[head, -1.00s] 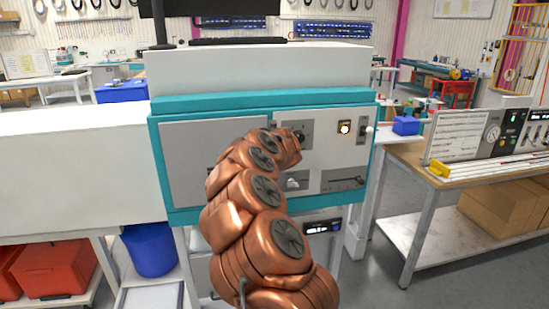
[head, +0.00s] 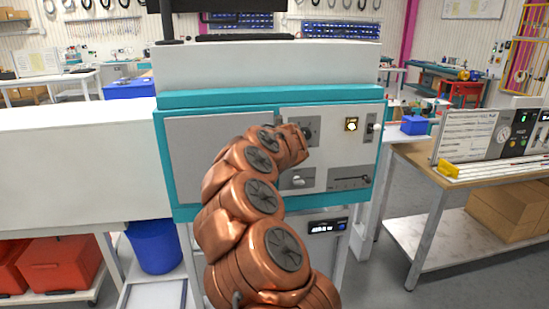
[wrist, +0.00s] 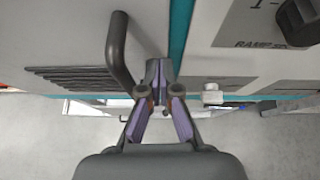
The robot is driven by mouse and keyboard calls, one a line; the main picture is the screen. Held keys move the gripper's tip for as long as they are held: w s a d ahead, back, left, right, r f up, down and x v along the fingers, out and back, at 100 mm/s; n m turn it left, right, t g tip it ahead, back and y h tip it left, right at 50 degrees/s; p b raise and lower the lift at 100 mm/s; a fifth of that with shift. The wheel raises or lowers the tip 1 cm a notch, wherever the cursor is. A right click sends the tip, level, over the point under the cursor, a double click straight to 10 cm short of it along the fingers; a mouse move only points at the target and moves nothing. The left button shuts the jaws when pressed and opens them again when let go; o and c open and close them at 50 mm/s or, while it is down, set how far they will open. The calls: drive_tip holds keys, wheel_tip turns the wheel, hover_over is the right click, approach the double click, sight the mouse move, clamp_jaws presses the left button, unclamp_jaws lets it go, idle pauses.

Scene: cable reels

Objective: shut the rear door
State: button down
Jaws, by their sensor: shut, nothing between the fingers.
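The door is most likely the grey panel (head: 205,150) at the left of the teal-framed machine front (head: 270,97). It looks about flush with the frame in the head view, though my arm covers its right part. In the wrist view the panel (wrist: 75,30) shows a dark bar handle (wrist: 119,50) and a slotted vent (wrist: 80,78). My gripper (wrist: 156,72) is shut and empty, just right of the handle, near the panel's edge and the teal strip. I cannot tell if it touches the panel. In the head view my arm hides the fingers.
Right of the door is a control panel (head: 340,150) with knobs, a lamp (head: 351,125) and a slider. A workbench (head: 480,170) stands at the right. A blue bin (head: 155,247) and red crates (head: 55,265) are low at the left. Grey floor is open between machine and workbench.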

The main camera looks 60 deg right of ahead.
drive_tip(key=f+b+v, duration=0.1)
drive_tip(key=b+v, duration=0.1)
drive_tip(key=v, duration=0.9)
drive_tip(key=shift+s+a+b, duration=0.35)
drive_tip(key=shift+s+a, duration=0.1)
drive_tip(key=shift+s, duration=0.1)
drive_tip(key=shift+f, duration=0.1)
